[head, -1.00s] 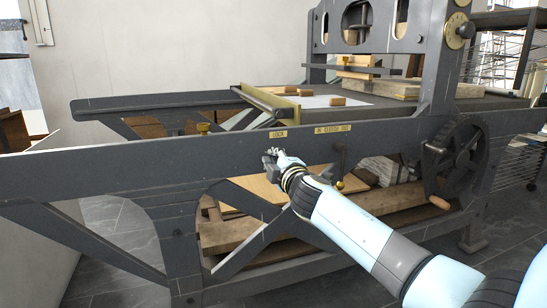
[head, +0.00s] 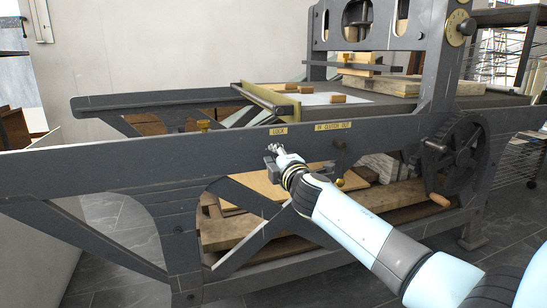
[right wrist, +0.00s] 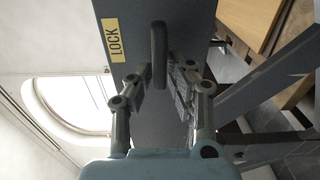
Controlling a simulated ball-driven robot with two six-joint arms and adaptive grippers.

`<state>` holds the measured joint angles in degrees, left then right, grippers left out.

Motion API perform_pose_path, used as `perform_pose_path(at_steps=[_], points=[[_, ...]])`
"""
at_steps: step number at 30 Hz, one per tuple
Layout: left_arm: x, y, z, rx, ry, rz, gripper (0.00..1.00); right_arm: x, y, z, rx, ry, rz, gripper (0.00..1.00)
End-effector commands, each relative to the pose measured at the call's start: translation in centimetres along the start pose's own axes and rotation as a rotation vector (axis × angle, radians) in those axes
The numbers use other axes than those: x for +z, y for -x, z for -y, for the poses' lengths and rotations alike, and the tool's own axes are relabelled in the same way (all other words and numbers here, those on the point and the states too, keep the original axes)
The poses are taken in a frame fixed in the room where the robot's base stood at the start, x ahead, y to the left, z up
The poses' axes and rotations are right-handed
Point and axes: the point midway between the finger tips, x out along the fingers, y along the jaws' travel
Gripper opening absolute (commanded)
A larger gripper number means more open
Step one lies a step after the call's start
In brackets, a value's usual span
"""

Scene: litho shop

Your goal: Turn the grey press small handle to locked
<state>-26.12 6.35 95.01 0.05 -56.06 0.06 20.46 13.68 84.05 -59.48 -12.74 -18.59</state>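The small handle (right wrist: 159,50) is a dark grey rounded bar on the press's side rail. In the right wrist view it reaches in between the two fingers of my right gripper (right wrist: 160,88). The fingers stand apart with a gap on each side of the bar, so the gripper is open. A yellow LOCK label (right wrist: 114,39) is left of the handle in this view. In the head view my right gripper (head: 273,153) is at the rail just below the LOCK label (head: 279,132) and hides the handle. My left gripper is not in view.
A clutch lever (head: 339,155) with a brass knob hangs right of my gripper, under the IN CLUTCH OUT label (head: 333,126). A large handwheel (head: 460,155) with a wooden grip is farther right. The rail (head: 130,165) left of my gripper is clear.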

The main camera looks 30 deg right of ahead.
Motion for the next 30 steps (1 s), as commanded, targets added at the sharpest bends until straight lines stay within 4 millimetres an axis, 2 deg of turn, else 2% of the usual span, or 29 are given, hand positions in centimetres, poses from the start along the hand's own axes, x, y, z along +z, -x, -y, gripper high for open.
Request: perform_pose_path(at_steps=[1,4,14,17,27,30], points=[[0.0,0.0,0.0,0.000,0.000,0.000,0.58,0.2,-0.1,-0.2,0.001,0.004,0.005,0.23],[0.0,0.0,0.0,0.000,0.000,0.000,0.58,0.2,0.0,-0.1,0.001,0.002,0.004,0.35],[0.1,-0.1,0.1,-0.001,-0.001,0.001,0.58,0.0,0.6,0.1,-0.002,-0.003,0.000,0.35],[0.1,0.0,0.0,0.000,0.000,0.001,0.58,0.0,2.1,0.2,-0.002,-0.004,-0.001,0.35],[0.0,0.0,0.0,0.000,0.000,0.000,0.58,0.2,9.4,0.1,-0.002,0.000,0.002,0.35],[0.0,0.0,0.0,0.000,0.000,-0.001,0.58,0.2,10.9,0.1,-0.002,-0.001,0.004,0.35]])
